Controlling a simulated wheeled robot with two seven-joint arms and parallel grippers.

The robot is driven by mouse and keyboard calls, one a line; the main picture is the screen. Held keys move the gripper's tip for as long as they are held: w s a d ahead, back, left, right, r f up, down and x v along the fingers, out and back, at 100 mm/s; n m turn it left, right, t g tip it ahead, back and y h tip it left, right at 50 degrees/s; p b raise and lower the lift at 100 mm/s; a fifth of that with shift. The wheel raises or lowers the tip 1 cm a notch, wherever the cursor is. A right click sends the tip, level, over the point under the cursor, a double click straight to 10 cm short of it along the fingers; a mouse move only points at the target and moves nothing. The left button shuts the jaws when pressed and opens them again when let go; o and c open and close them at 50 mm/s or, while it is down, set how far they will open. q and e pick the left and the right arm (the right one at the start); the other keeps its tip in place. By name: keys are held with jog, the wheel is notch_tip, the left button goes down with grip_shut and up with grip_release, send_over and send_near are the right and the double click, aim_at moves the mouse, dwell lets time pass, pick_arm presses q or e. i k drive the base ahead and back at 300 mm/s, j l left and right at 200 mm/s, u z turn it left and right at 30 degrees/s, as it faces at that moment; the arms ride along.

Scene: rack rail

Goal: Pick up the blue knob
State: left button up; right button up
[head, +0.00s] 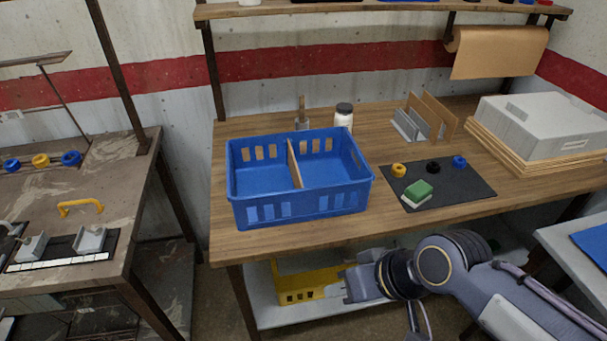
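A blue knob (459,162) lies on the black mat (465,190) at the right of the wooden table. A black knob (433,167) and a yellow knob (398,170) lie to its left on the same mat. Two more blue ring-shaped pieces (71,158) show on the left bench, with a yellow one between them. My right gripper (352,284) is low in front of the table's front edge, well below and left of the mat, and apart from the knob. Its finger opening is too unclear to judge. My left gripper is not in view.
A green-and-white block (417,193) sits on the mat's front left. A divided blue crate (300,207) stands left of it. Behind are a white jar (343,117) and upright panels (431,115). A grey case (545,120) is at right. A yellow bin (300,290) sits below the table.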

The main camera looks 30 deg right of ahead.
aim_at(459, 162)
jog(key=z, duration=0.5)
jog(key=k+j+z, duration=0.1)
jog(key=z, duration=0.85)
jog(key=k+z, duration=0.1)
jog(key=z, duration=0.4)
jog(key=u, duration=0.45)
jog(key=i+l+u, duration=0.15)
jog(key=u, duration=0.25)
jog(key=i+l+u, duration=0.1)
jog(key=l+u, duration=0.25)
jog(key=i+l+u, duration=0.1)
jog(key=u, duration=0.3)
jog(key=i+l+u, duration=0.15)
jog(key=l, duration=0.85)
jog(key=l+u, duration=0.2)
jog(key=l, duration=0.8)
jog(key=i, duration=0.05)
